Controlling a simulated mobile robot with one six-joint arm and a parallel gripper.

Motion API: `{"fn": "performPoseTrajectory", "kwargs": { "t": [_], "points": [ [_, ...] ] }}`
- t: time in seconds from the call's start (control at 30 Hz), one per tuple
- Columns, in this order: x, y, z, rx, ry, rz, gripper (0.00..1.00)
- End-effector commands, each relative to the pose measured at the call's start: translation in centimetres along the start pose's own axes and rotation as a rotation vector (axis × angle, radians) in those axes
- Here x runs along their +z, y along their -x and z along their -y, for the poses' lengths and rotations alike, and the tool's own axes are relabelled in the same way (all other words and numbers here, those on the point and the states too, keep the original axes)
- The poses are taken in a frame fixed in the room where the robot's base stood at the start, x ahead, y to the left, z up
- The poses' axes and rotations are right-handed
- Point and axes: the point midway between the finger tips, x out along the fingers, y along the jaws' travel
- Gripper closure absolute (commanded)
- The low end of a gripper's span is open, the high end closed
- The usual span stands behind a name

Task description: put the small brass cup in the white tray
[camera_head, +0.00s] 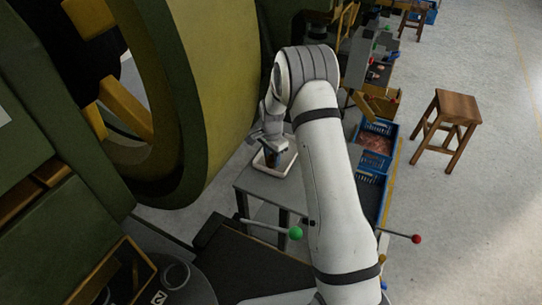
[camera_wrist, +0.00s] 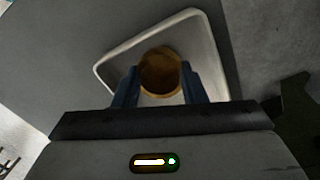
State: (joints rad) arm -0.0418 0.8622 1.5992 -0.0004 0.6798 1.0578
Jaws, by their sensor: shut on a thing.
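The small brass cup (camera_wrist: 161,72) shows in the wrist view as a round brown-gold opening between the two blue fingers. My gripper (camera_wrist: 160,80) is shut on the cup, one finger on each side. The white tray (camera_wrist: 101,68) lies behind and around the cup in the wrist view, and the cup is over its inside. I cannot tell whether the cup's base touches the tray floor. In the head view, the white tray (camera_head: 258,163) sits on a grey table, with my gripper (camera_head: 272,158) directly above it. The cup is not clear there.
The grey table (camera_head: 262,187) has bare surface around the tray. A large green-yellow wheel-like machine (camera_head: 205,90) stands close on the left. A lever with a green knob (camera_head: 295,232) is in front. Blue crates (camera_head: 376,143) and a wooden stool (camera_head: 450,112) are to the right.

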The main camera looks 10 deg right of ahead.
Motion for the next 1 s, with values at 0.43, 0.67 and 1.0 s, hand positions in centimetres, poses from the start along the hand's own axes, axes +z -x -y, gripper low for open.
{"fn": "performPoseTrajectory", "kwargs": {
  "t": [0.43,0.67,1.0],
  "points": [
    [-0.1,-0.2,-0.1,0.0,-0.002,0.0,0.46],
    [-0.1,-0.2,-0.1,0.0,-0.003,0.0,0.4],
    [-0.2,2.9,0.0,-0.004,-0.003,-0.002,0.4]
  ]
}}
